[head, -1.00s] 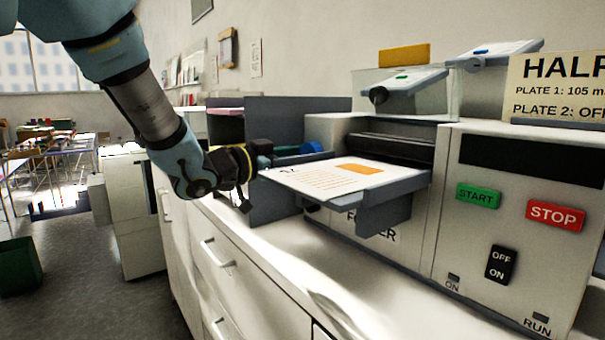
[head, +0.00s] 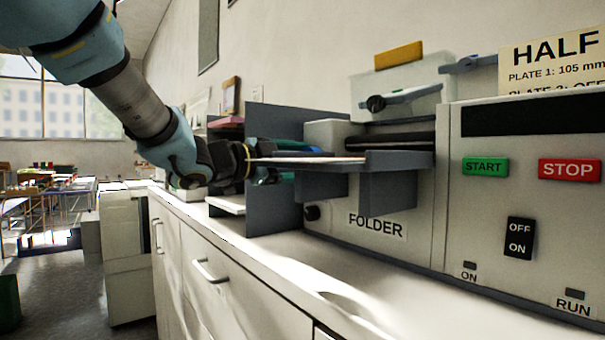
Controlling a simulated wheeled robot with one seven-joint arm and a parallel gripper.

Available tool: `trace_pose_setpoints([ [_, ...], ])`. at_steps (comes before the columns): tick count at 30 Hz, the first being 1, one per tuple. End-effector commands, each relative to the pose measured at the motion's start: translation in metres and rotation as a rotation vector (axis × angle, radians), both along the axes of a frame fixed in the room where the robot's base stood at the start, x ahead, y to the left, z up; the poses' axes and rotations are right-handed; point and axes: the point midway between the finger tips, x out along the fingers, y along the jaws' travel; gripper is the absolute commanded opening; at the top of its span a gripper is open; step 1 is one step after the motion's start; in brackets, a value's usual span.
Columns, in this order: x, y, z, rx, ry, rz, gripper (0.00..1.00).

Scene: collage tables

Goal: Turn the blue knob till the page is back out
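The folder machine (head: 385,228) stands on the counter with a grey tray (head: 395,163) jutting out to the left. The page (head: 310,160) lies on this tray, seen almost edge-on as a thin pale line. My gripper (head: 268,174) is at the tray's left end, beside the grey upright panel, its teal parts partly behind the tray. A small dark-blue patch (head: 300,154) shows just above the page; I cannot tell whether it is the blue knob. Whether my fingers touch or grip anything is hidden.
A black knob (head: 312,213) sits low on the folder's side. The control panel to the right has a green START button (head: 485,167), a red STOP button (head: 569,169) and a black OFF/ON switch (head: 519,238). The counter front (head: 330,285) is clear.

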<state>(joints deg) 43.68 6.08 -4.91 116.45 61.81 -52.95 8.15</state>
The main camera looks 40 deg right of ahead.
Motion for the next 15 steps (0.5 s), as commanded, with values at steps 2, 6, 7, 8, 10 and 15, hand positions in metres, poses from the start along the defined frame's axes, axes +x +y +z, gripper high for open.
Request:
trace_pose_setpoints([
  [2, -0.0006, 0.0000, -0.0021, -0.001, -0.023, -0.001, 0.18],
  [6, -0.0006, -0.0001, -0.0012, -0.002, -0.048, -0.001, 0.18],
  [7, -0.0006, -0.0001, -0.0009, -0.003, -0.051, -0.001, 0.18],
  [8, -0.0006, -0.0001, -0.0008, -0.003, -0.053, -0.001, 0.18],
  [10, -0.0006, -0.0001, -0.0005, -0.003, -0.057, -0.001, 0.18],
  [15, -0.0007, -0.0002, -0.0003, -0.002, -0.058, -0.002, 0.18],
])
